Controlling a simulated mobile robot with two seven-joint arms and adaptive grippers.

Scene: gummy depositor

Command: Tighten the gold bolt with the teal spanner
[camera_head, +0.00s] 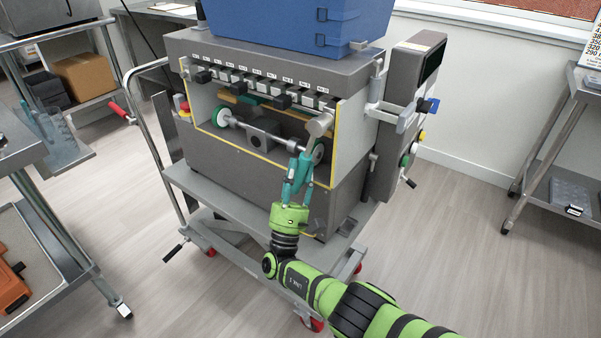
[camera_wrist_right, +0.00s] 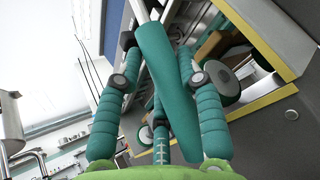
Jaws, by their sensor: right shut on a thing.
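My right gripper (camera_head: 297,180) is at the front right of the grey depositor machine, its teal fingers pointing up. In the wrist view the right gripper (camera_wrist_right: 160,85) is shut on the teal handle of the spanner (camera_wrist_right: 166,75). The spanner's metal shaft (camera_wrist_right: 143,12) runs out past the top edge of that view. In the head view a silver head-like part (camera_head: 319,125) shows just above the fingers, close to the machine's open front. I cannot pick out the gold bolt in either view. My left gripper is not in view.
The grey depositor machine (camera_head: 265,185) stands on a wheeled cart (camera_head: 240,215) with a blue hopper (camera_head: 290,22) on top. A shaft with green-rimmed wheels (camera_head: 224,116) lies in its yellow-edged opening. A control box (camera_head: 405,110) juts out at right.

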